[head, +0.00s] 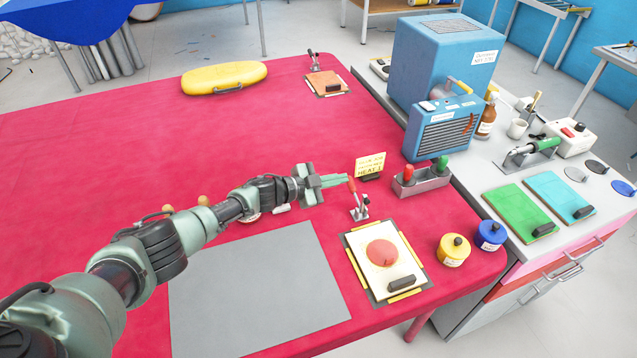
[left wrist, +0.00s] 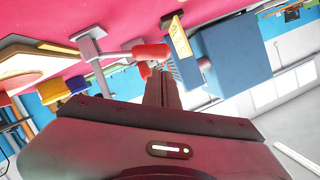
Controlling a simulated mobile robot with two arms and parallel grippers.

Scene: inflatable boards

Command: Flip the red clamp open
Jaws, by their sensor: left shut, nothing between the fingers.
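The red clamp (head: 360,209) is a small metal toggle clamp with a red handle (head: 351,185), standing on the red table just behind the framed board with a red disc (head: 382,253). Its handle stands up, leaning slightly left. My left gripper (head: 345,181) reaches in from the left, shut and empty, with its fingertips right beside the handle. In the left wrist view the red handle (left wrist: 150,51) lies just beyond the closed fingertips (left wrist: 161,76); I cannot tell whether they touch. The clamp's metal base (left wrist: 90,46) shows at upper left. My right gripper is out of view.
Behind the clamp stand a yellow sign (head: 370,164) and a metal holder (head: 421,182) with red and green handles. Yellow (head: 453,251) and blue (head: 490,236) pots stand to the right. A flat grey mat (head: 255,290) lies in front. The table's left part is mostly clear.

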